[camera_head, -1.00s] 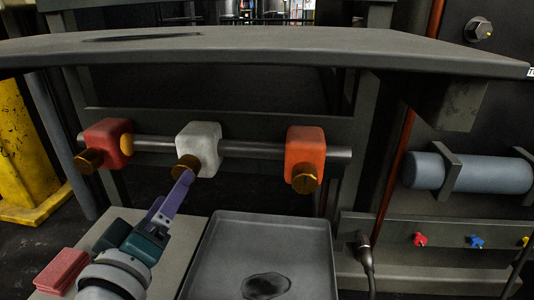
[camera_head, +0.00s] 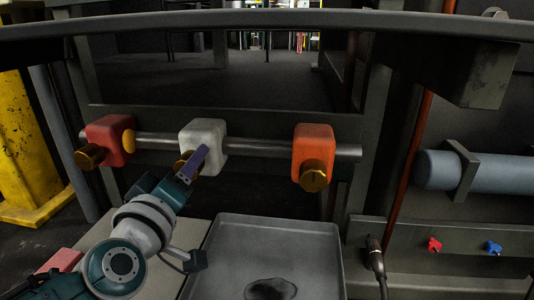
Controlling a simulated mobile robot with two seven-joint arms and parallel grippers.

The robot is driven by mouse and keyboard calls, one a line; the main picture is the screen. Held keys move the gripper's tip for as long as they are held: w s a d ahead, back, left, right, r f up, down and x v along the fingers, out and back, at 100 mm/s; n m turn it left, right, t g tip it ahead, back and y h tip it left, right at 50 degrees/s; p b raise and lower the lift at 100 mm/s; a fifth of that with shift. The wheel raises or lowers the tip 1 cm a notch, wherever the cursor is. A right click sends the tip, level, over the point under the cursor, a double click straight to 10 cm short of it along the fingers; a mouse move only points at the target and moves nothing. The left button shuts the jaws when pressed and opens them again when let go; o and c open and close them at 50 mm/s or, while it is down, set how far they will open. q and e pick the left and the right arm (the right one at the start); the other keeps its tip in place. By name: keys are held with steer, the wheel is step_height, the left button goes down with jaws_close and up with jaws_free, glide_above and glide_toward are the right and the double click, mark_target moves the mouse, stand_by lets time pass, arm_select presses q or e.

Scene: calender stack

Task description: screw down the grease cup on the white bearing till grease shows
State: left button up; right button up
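The white bearing (camera_head: 208,135) is a pale block in the middle-left of a grey horizontal shaft (camera_head: 258,147). Its brass grease cup (camera_head: 181,167) is on the lower front and is mostly hidden behind my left gripper. My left gripper (camera_head: 194,161), with purple fingers, reaches up from the lower left and overlaps the cup. I cannot tell whether its fingers are closed on the cup, and no grease is visible at this cup. My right gripper is not in view.
A red bearing (camera_head: 106,138) with a brass cup and a yellow round patch is left; an orange bearing (camera_head: 313,145) with a brass cup is right. A grey tray (camera_head: 225,250) with a dark stain lies below. A dark beam (camera_head: 270,20) crosses above.

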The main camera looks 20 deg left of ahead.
arm_select(q)
jaws_close()
steer(key=shift+m, duration=0.3)
steer(key=m+p, duration=0.2)
steer(key=shift+r+m, duration=0.1)
steer(key=shift+m, duration=0.2)
steer(key=shift+m+p, duration=0.65)
steer(key=shift+m, duration=1.65)
steer(key=o, duration=0.5)
jaws_free()
steer(key=shift+s, duration=0.1)
